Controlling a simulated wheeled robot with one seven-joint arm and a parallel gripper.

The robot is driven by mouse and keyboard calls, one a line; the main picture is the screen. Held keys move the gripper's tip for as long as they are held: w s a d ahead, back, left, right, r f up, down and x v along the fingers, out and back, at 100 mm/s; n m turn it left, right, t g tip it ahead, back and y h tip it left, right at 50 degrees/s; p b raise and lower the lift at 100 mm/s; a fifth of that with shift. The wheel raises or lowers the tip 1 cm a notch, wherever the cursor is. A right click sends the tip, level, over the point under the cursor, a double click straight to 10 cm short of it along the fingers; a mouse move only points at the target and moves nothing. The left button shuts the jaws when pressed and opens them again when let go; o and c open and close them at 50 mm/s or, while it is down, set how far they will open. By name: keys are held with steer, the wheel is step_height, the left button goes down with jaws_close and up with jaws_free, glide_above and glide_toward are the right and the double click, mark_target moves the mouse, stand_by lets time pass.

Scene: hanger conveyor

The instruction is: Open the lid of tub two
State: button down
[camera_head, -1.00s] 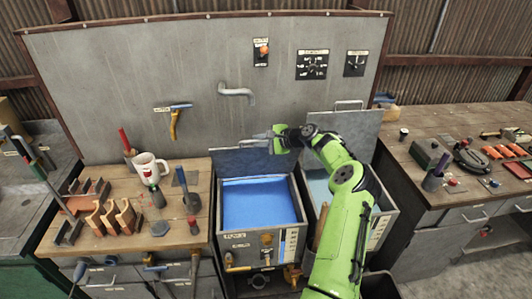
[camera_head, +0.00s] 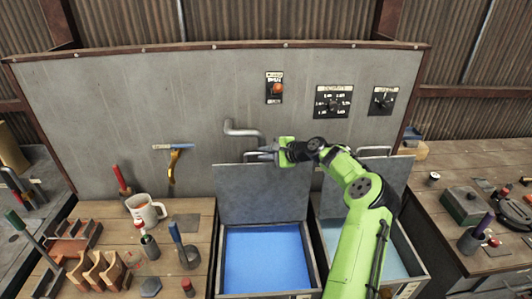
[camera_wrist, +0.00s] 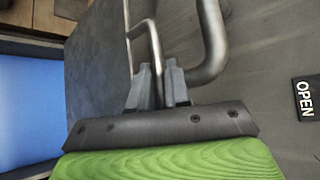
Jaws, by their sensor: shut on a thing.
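The left tub holds bright blue liquid (camera_head: 262,262), and its grey lid (camera_head: 264,195) stands raised, nearly upright, against the back panel. My gripper (camera_head: 262,154) is at the lid's top edge, shut on the lid's bar handle. In the wrist view the grey fingers (camera_wrist: 158,84) close around the thin handle (camera_wrist: 142,30), with the dark lid (camera_wrist: 95,65) beside it. The right tub holds paler liquid (camera_head: 385,255), and its lid (camera_head: 395,180) also stands raised. My arm covers part of the right tub. I cannot read which tub is number two.
A bent pipe spout (camera_head: 240,130) juts from the panel just above my gripper; it looms close in the wrist view (camera_wrist: 212,40). A mug (camera_head: 145,210) and tools stand on the left bench. The right bench holds a green box (camera_head: 466,206) and small items.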

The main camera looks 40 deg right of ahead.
steer(key=shift+f, duration=0.15)
steer(key=c, duration=1.2)
jaws_free()
steer(key=b+v, duration=0.1)
steer(key=v, duration=1.4)
steer(key=shift+s+b, duration=0.35)
steer(key=shift+d, duration=0.1)
